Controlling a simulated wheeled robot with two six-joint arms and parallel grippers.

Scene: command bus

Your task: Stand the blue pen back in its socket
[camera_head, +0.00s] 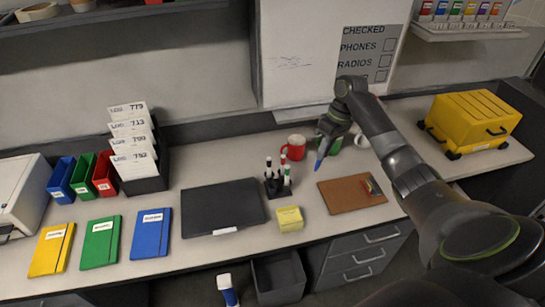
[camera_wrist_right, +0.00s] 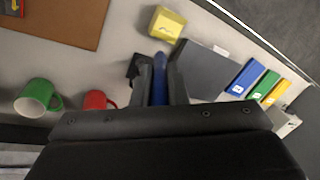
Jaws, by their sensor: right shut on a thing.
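The blue pen (camera_head: 320,157) hangs below my right gripper (camera_head: 325,139) in the head view, slightly tilted, apparently above the desk. In the right wrist view the blue pen (camera_wrist_right: 160,74) lies between the two fingers of my right gripper (camera_wrist_right: 161,88), which is shut on it. The stand (camera_wrist_right: 134,69) is partly hidden behind a finger in the wrist view. Its empty socket cannot be made out. My left gripper is not in view.
A red mug (camera_head: 294,147) and a green mug (camera_head: 335,146) stand behind. A brown clipboard (camera_head: 350,195) lies right of the stand, a yellow note block (camera_head: 289,219) in front, and a black laptop-like slab (camera_head: 222,207) at left.

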